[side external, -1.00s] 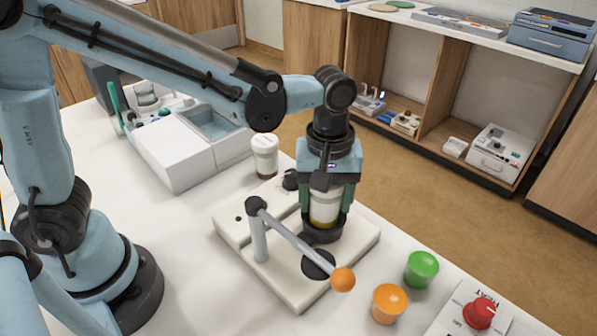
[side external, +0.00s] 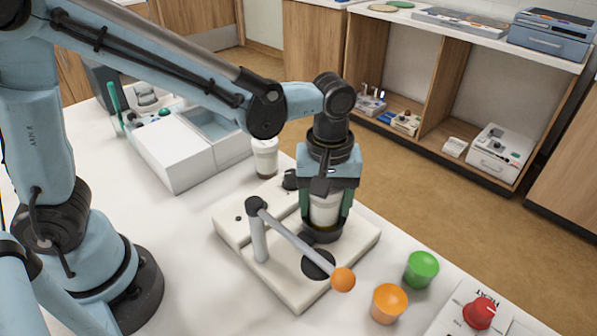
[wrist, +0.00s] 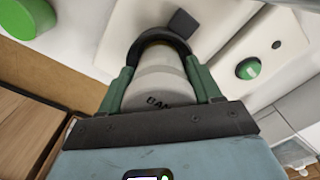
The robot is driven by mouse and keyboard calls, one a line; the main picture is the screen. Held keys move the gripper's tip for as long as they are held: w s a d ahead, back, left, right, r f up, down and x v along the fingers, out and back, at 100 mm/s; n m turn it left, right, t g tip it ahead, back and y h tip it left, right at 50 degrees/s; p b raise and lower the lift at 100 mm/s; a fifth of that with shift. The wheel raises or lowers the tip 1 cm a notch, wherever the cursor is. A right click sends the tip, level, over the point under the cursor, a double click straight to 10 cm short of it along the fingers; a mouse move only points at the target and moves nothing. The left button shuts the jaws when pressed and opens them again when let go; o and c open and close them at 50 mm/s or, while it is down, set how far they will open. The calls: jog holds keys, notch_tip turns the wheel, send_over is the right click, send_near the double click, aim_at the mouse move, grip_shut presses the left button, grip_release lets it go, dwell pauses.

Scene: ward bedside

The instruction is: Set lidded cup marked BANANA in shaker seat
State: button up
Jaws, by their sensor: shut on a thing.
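The lidded cup marked BANANA (side external: 324,208) is pale and upright between the fingers of my gripper (side external: 325,212), which is shut on it. In the wrist view the cup (wrist: 160,86) shows only the letters "BAN"; the rest of the word is hidden. Its lower end is at the dark round shaker seat (side external: 322,236) and appears to be inside its rim. The seat's dark rim (wrist: 158,36) curves around the cup's far side in the wrist view. How deep the base sits is hidden.
The white shaker base (side external: 352,251) carries a grey lever with an orange knob (side external: 343,279) in front of the seat. A second lidded cup (side external: 265,157) stands behind it. Green (side external: 421,269) and orange (side external: 388,303) pots stand at the right. A white machine (side external: 178,150) is at the left.

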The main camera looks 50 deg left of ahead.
jog(key=o, duration=1.4)
jog(key=shift+r, duration=3.95)
jog(key=shift+a, duration=0.1)
jog(key=shift+s+a+r, duration=0.1)
jog(key=shift+a, duration=0.25)
jog(key=s+a+m+t, duration=0.1)
jog(key=a+m+t, duration=0.1)
jog(key=a+m, duration=0.1)
jog(key=s+a+f+m+t, duration=0.1)
jog(key=s+a+m+t, duration=0.1)
jog(key=a, duration=0.4)
jog(key=s+a+m+t, duration=0.2)
jog(key=a+m+t, duration=0.1)
jog(key=a+m, duration=0.1)
jog(key=shift+a+f, duration=0.2)
jog(key=shift+a, duration=0.35)
